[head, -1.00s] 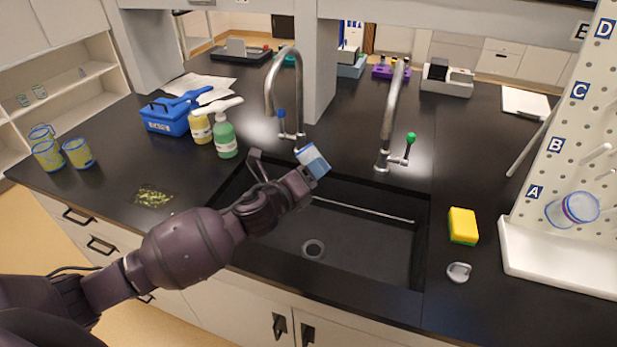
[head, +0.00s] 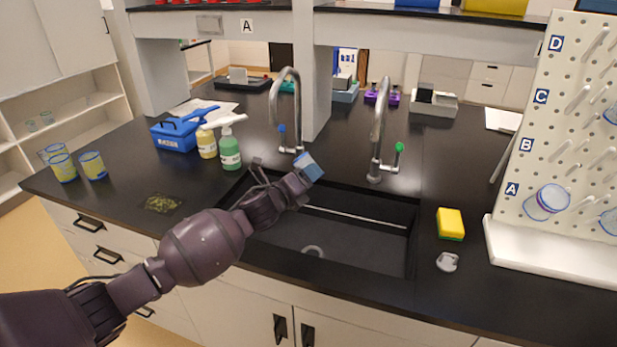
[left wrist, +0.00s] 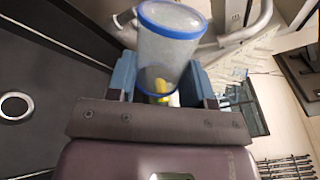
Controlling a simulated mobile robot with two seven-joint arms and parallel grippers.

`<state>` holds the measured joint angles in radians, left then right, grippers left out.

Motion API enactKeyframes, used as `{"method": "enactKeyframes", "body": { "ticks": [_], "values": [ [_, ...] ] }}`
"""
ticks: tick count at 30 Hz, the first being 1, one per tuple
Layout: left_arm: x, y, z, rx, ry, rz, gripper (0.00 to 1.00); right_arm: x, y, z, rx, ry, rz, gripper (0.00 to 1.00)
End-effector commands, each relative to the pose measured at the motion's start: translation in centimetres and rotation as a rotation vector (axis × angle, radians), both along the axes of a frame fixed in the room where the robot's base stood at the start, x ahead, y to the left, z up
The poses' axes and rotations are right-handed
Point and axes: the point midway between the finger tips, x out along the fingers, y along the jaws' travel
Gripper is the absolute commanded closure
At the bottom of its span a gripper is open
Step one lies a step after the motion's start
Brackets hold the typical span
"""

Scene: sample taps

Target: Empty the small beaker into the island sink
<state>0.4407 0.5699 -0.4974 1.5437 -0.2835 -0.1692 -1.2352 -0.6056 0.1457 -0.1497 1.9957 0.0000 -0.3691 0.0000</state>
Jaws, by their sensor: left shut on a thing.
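My left gripper (head: 300,177) is over the back left part of the black island sink (head: 350,243). It is shut on the small beaker (head: 308,167), which is tilted in the head view. In the left wrist view the clear, blue-rimmed beaker (left wrist: 168,50) sits between the blue finger pads of the gripper (left wrist: 163,85). Whether liquid is in it cannot be told. The drain (head: 313,251) is at the sink's front, and it also shows in the left wrist view (left wrist: 15,106). My right gripper is not in view.
Two curved taps, one with a blue knob (head: 282,128) and one with a green knob (head: 399,147), stand behind the sink. Soap bottles (head: 230,152), a blue caddy (head: 175,136) and yellowish beakers (head: 93,165) stand left. A sponge (head: 450,223) and pegboard (head: 530,150) are right.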

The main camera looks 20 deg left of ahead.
Motion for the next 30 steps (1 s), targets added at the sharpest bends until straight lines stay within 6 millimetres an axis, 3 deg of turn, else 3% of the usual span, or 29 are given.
{"method": "enactKeyframes", "body": {
  "ticks": [7, 23, 30],
  "values": [
    [-0.1, -0.1, 0.1, -0.26, 0.106, 0.0, 0.75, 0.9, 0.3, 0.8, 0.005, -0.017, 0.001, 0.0],
    [-0.1, -0.1, 0.2, -0.884, 0.357, -0.001, 0.75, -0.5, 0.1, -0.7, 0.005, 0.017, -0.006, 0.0],
    [-0.1, -0.1, 0.4, -1.155, 0.468, -0.001, 0.75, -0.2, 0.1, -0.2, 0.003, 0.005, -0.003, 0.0]
  ]
}}
